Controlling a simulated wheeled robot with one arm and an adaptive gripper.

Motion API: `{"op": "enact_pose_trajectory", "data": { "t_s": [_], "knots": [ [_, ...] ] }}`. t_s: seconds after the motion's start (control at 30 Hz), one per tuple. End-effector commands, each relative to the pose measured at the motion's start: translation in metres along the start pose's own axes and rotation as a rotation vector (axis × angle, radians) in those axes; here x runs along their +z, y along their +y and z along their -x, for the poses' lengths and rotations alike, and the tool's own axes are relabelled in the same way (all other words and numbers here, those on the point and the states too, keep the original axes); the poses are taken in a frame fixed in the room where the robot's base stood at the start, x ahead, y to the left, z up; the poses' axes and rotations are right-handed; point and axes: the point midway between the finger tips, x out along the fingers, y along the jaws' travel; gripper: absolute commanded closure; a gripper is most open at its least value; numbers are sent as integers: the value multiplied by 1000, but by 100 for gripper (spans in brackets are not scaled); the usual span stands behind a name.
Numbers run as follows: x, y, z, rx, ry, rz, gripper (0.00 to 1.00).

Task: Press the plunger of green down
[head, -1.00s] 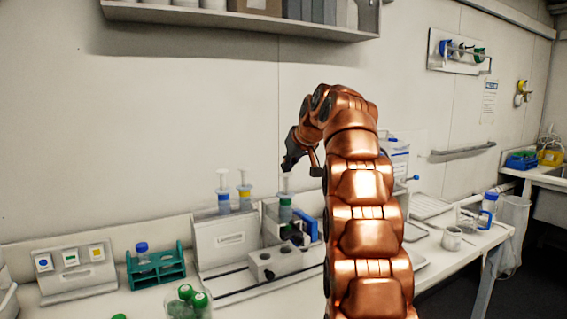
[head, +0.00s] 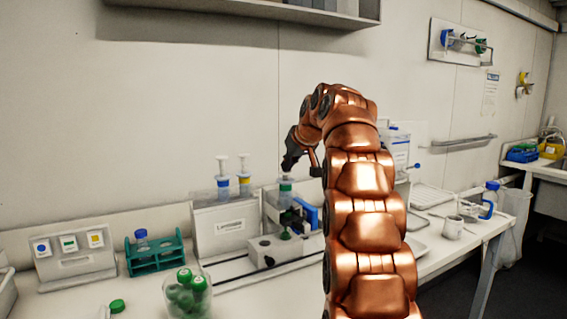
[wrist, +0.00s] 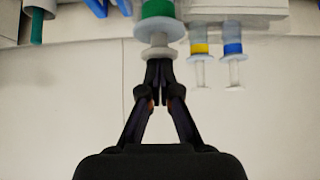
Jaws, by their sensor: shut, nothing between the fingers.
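The green-banded syringe (head: 286,188) stands upright in the dispenser right of the blue and yellow ones. Its plunger is low, with only a short length above the green band. In the wrist view, which appears upside down, the green band (wrist: 157,9) and the pale plunger flange (wrist: 158,53) show at top centre. My gripper (head: 288,167) is shut and empty, directly above this plunger. In the wrist view its fingertips (wrist: 159,68) are together and appear to touch the plunger end. The blue syringe (head: 222,182) and yellow syringe (head: 244,180) have tall raised plungers.
The white dispenser housing (head: 218,238) stands close left of the gripper. A teal rack (head: 155,257), a button panel (head: 72,252) and a beaker of green-capped vials (head: 187,290) are farther left. A shelf (head: 300,12) hangs above.

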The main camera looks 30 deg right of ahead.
Motion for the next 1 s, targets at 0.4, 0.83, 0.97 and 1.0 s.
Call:
{"op": "enact_pose_trajectory", "data": {
  "t_s": [0.4,0.83,0.97,1.0],
  "knots": [
    [6,0,-6,-1,-3,-1,100],
    [-25,-2,24,-1,3,2,100],
    [-27,-2,39,0,8,2,100],
    [-26,-2,48,0,6,2,100]
  ]
}}
